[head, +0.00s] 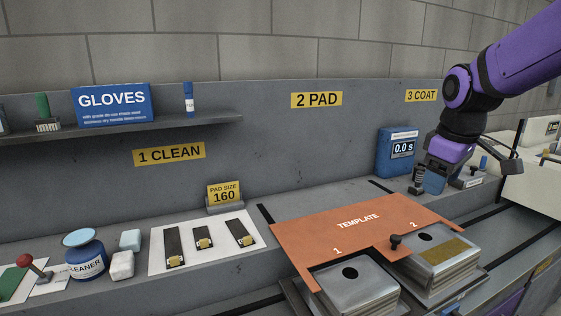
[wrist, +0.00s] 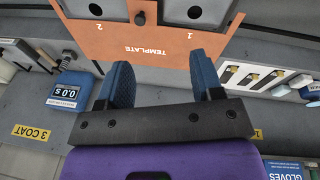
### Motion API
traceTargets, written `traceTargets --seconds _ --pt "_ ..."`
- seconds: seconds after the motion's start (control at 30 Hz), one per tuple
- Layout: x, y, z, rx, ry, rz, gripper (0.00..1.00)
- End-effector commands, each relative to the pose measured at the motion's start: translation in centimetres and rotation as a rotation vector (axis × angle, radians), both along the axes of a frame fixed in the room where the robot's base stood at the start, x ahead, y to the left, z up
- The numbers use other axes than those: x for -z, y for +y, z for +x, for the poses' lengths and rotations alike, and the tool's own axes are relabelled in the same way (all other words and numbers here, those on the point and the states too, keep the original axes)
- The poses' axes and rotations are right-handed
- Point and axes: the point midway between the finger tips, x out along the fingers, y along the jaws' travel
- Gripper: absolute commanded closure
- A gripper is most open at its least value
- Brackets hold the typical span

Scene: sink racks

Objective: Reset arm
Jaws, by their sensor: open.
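My arm, purple and black, comes in from the upper right in the head view. My gripper (head: 460,173) hangs above the bench at the right, in front of the 3 COAT area. In the wrist view my gripper (wrist: 163,82) has its two blue fingers wide apart, with nothing between them. The orange TEMPLATE plate (head: 325,222) lies below and left of the gripper in the head view. It also shows beyond the fingertips in the wrist view (wrist: 100,38).
Two metal blocks, 1 (head: 350,290) and 2 (head: 440,240), sit at the template's front; block 2 bears a gold-brown patch. A blue timer (head: 397,150) reads 0.0 s near the gripper. A white sheet (head: 215,258) holds several dark strips. A cleaner jar (head: 86,258) stands left.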

Motion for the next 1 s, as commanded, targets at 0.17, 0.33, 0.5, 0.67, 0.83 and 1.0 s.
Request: traceTargets --seconds 0.17,0.33,0.5,0.67,0.83,1.0 --pt "-2.2 0.6 -5.5 0.146 -0.070 0.038 0.39" --pt "-3.2 0.9 -10.5 0.289 -0.132 0.088 0.39" --pt "-3.4 1.2 -15.2 0.424 -0.190 0.149 0.39" --pt "-3.0 1.3 -18.5 0.526 -0.228 0.201 0.39" --pt "-2.5 1.4 -20.2 0.582 -0.245 0.232 0.39" --pt "-2.4 1.4 -20.5 0.594 -0.248 0.239 0.39"
